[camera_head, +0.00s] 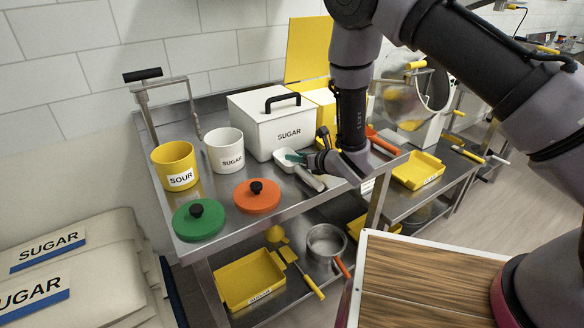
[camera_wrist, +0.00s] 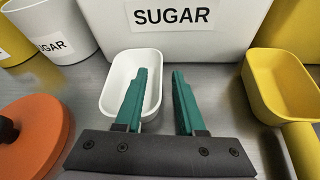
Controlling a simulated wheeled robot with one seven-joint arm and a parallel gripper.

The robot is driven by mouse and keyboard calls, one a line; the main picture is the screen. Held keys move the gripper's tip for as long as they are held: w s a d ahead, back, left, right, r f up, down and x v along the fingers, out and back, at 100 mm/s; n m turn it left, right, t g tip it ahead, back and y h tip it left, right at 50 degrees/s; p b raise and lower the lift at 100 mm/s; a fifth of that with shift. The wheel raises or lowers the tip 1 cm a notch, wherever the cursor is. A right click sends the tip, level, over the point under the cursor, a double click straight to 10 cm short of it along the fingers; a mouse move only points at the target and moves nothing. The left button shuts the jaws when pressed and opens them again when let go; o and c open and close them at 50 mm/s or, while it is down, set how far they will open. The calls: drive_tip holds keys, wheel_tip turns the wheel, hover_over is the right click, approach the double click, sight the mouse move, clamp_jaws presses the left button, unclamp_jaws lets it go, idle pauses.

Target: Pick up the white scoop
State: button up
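The white scoop (camera_head: 284,165) lies on the steel table in front of the white SUGAR box, with its grey handle toward the table's front edge. In the wrist view its white bowl (camera_wrist: 117,82) is partly covered by one finger of my gripper. The handle is hidden behind the gripper in the wrist view. My gripper (camera_head: 296,157) shows close above the scoop in the head view; contact cannot be told.
A yellow scoop (camera_wrist: 280,85) lies close on the right. The SUGAR box (camera_head: 270,122) stands behind. An orange lid (camera_head: 257,198), a green lid (camera_head: 199,222), a white SUGAR pot (camera_head: 225,151) and a yellow SOUR pot (camera_head: 175,163) stand to the left.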

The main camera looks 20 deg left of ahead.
clamp_jaws()
idle(1.4)
